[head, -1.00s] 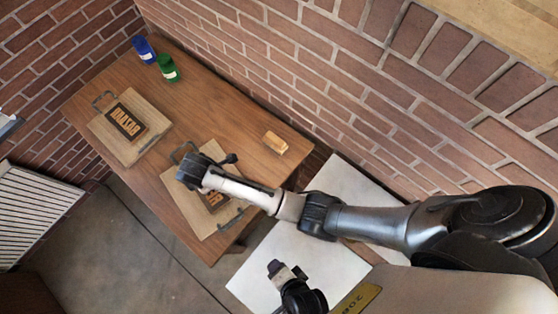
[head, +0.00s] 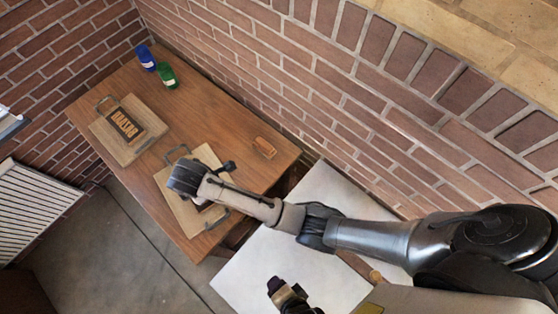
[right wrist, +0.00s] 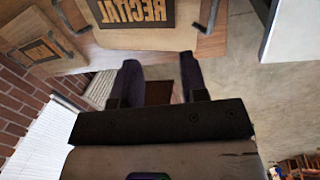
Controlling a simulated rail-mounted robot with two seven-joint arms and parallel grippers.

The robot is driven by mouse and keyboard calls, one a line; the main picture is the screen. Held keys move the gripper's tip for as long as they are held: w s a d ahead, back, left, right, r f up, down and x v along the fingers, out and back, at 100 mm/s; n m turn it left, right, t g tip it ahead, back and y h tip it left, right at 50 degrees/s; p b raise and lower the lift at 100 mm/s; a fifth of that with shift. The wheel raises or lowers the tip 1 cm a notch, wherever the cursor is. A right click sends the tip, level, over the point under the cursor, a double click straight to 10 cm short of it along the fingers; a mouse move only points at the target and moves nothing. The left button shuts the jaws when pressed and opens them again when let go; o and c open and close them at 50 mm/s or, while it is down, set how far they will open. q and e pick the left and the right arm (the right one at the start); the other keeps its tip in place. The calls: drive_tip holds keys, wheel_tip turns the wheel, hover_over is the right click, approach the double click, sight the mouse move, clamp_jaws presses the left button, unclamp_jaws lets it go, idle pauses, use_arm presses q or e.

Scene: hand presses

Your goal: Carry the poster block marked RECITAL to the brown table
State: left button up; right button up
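The RECITAL block (right wrist: 132,10) is a dark plate with raised tan letters. It lies on a tan board (right wrist: 145,38) with dark handles at the top of the right wrist view. In the head view that board (head: 172,205) is on the near end of the wooden table (head: 215,110), and my right arm mostly hides the block. My right gripper (right wrist: 158,72) has its two dark fingers apart, with nothing visible between them. The block shows beyond its tips. My left gripper (head: 274,284) is low in the head view, over the white surface, its fingers unclear.
A second lettered block (head: 124,124) lies on another board farther along. Blue (head: 145,57) and green (head: 166,75) jars stand by the brick wall. A small brown item (head: 265,147) is near the edge. A white surface (head: 260,262) adjoins; a dark brown surface (head: 22,295) shows lower left.

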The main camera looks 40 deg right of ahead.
use_arm(q)
drive_tip(key=shift+w+d+r, duration=0.15)
drive_tip(key=shift+w+d, duration=0.05)
drive_tip(key=shift+w, duration=0.05)
use_arm(e)
drive_tip(key=shift+v, duration=0.8)
drive_tip(key=shift+w, duration=0.1)
